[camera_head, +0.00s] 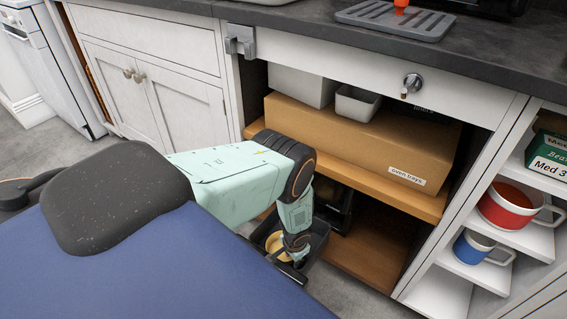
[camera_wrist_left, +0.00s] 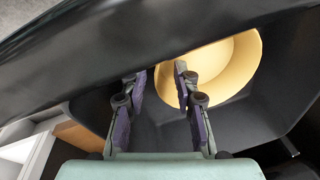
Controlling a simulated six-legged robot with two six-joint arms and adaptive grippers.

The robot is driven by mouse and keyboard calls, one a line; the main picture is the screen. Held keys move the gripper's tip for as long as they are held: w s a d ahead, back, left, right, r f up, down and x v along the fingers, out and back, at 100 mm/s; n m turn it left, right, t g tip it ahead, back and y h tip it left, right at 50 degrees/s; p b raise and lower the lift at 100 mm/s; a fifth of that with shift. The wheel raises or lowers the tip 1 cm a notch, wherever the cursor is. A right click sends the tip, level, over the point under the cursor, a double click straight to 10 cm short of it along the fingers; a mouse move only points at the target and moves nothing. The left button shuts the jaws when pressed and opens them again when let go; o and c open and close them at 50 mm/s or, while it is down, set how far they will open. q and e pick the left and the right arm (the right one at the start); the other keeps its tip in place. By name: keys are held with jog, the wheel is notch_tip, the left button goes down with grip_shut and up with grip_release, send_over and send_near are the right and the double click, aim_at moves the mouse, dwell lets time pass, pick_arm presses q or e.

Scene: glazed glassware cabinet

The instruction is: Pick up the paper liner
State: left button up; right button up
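One finger overlaps the liner's edge in the picture, and the other is in front of the dark basket wall. Contact cannot be told. In the head view my left gripper (camera_head: 297,262) reaches down into the basket and partly hides the liner. My right gripper is not in view.
A cardboard box (camera_head: 360,140) labelled "oven trays" fills the cabinet shelf (camera_head: 350,178) above the basket. A red mug (camera_head: 511,206) and a blue mug (camera_head: 480,247) stand on side shelves at the right.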

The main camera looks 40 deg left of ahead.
pick_arm(q)
grip_shut()
dwell(0.3)
jog(key=shift+r, duration=0.1)
